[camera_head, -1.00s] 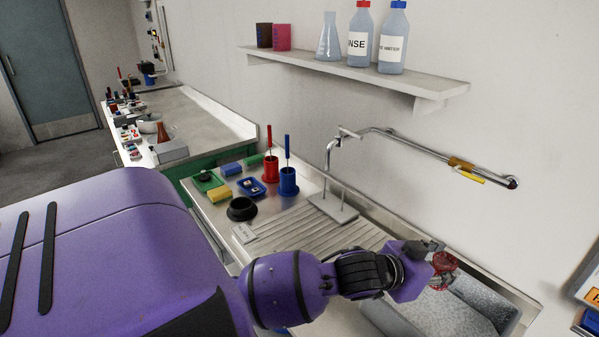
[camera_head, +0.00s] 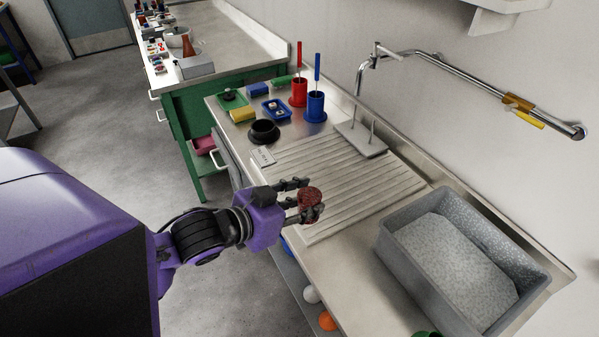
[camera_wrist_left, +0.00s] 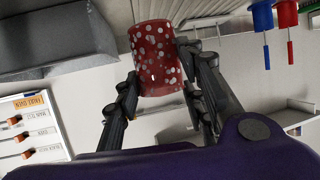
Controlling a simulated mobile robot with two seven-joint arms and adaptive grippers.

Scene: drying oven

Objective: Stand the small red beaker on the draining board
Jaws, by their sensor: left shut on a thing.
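The small red beaker (camera_head: 309,198) is between the fingers of my left gripper (camera_head: 300,200), over the near edge of the draining board (camera_head: 335,180) in the head view. In the left wrist view the beaker (camera_wrist_left: 157,55) is red with pale spots, and the fingers (camera_wrist_left: 160,85) are shut on it from both sides. The ridged draining board lies left of the grey sink. I cannot tell exactly how high the beaker is above the board. My right gripper is not in view.
A grey sink basin (camera_head: 395,255) is at right. A peg stand (camera_head: 362,138), red holder (camera_head: 298,93), blue holder (camera_head: 315,107) and black ring (camera_head: 264,131) stand behind the board. A tap (camera_head: 372,55) rises at the wall. Most of the ridged board is clear.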

